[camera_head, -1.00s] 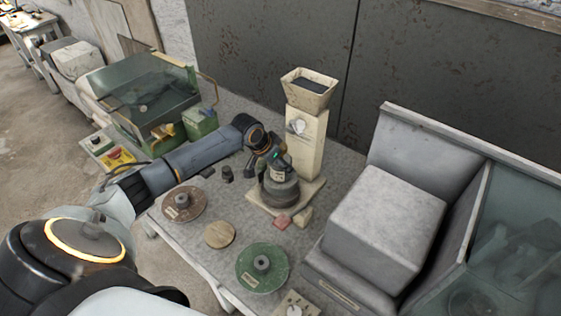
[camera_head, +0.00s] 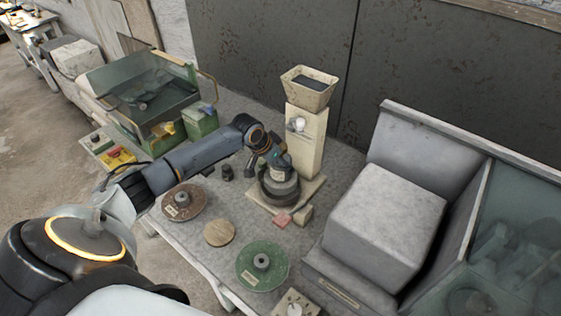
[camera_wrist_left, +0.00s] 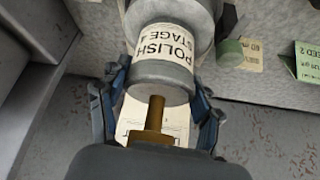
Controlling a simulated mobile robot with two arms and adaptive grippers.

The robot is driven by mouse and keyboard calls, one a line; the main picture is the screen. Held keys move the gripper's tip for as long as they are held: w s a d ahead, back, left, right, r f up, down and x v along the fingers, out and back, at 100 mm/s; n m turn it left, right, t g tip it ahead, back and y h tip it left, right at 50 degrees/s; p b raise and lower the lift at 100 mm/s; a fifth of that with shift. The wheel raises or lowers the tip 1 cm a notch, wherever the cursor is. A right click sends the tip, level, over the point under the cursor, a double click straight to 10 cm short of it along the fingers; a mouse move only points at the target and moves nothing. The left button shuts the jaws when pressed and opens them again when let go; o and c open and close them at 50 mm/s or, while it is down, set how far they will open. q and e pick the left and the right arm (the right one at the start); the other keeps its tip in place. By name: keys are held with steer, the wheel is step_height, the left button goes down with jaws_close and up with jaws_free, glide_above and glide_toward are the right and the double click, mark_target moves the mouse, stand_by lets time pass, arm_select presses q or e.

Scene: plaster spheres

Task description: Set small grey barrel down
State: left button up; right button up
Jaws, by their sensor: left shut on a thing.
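The small grey barrel (camera_head: 281,188) is on the cream machine's base (camera_head: 313,192), upright or nearly so in the head view. In the left wrist view the barrel (camera_wrist_left: 165,72) shows a white label reading "POLISH STAGE" and a brass-coloured stud at its near end. My left gripper (camera_head: 268,163) reaches in from the left and is shut on the barrel, with a finger on each side in the wrist view (camera_wrist_left: 160,88). Its fingers partly hide the barrel's top. I cannot tell whether the barrel's underside touches the base. My right gripper is out of view.
A cream column with a hopper (camera_head: 308,90) stands just behind. A brown disc (camera_head: 183,203), a tan disc (camera_head: 219,233), and a green disc (camera_head: 262,267) lie in front. A large grey block (camera_head: 385,225) is close on the right. A green machine (camera_head: 150,110) is at left.

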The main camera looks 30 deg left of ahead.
arm_select(q)
steer(key=shift+f+b, duration=0.5)
steer(key=shift+f, duration=0.35)
steer(key=o, duration=1.8)
steer(key=shift+o, duration=0.4)
steer(key=shift+f, duration=0.15)
steer(key=shift+r, duration=0.2)
steer(key=shift+r+p, duration=0.95)
steer(key=shift+p, duration=0.15)
steer(key=shift+r+p, duration=0.45)
steer(key=shift+r, duration=0.5)
steer(key=shift+s+f, duration=0.1)
